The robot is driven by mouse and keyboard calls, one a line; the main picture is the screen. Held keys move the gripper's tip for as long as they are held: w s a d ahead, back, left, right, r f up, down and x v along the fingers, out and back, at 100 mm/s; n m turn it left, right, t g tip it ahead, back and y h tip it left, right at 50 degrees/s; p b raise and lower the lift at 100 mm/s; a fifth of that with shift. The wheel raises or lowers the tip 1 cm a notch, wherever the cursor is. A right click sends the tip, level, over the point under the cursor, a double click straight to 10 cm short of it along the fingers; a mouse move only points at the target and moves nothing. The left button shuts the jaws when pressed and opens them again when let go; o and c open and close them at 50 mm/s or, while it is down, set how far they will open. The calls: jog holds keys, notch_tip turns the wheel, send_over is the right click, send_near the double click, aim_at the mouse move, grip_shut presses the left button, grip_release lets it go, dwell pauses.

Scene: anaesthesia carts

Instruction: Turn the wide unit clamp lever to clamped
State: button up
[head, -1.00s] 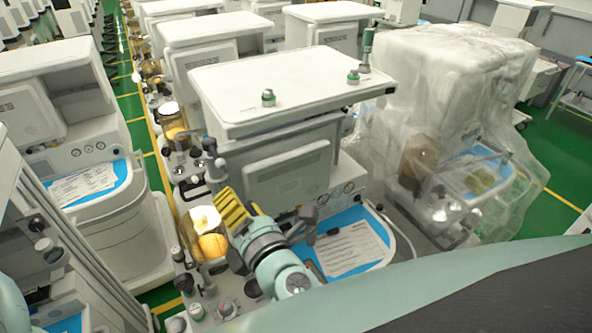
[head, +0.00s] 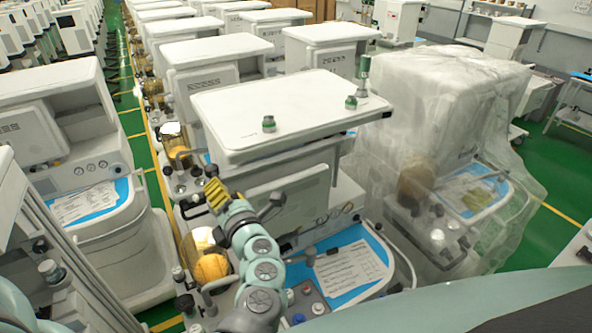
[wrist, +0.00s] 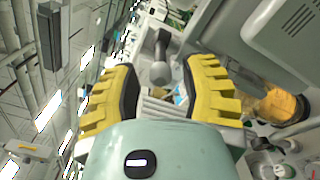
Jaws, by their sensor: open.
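My gripper (head: 214,193) has yellow ribbed fingers and is up at the left front of the nearest white anaesthesia cart (head: 262,150). In the wrist view my gripper (wrist: 162,80) is open, with nothing held between its fingers. A grey lever with a rounded end (wrist: 160,70) shows beyond the fingers, in the gap between them, apparently apart from both. A dark lever (head: 272,204) stands out from the cart's front just right of my gripper in the head view. It looks like the same part, but I cannot tell its setting or whether it is the clamp lever.
Amber canisters (head: 210,266) stand low at the cart's left side. A blue work surface (head: 345,262) with a printed sheet lies in front. A plastic-draped cart (head: 440,140) stands close on the right, another cart (head: 60,120) on the left. Green floor (head: 138,150) shows between carts.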

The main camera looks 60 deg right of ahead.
jog(key=shift+x, duration=1.55)
jog(key=shift+w, duration=0.1)
jog(key=shift+o, duration=0.5)
grip_shut()
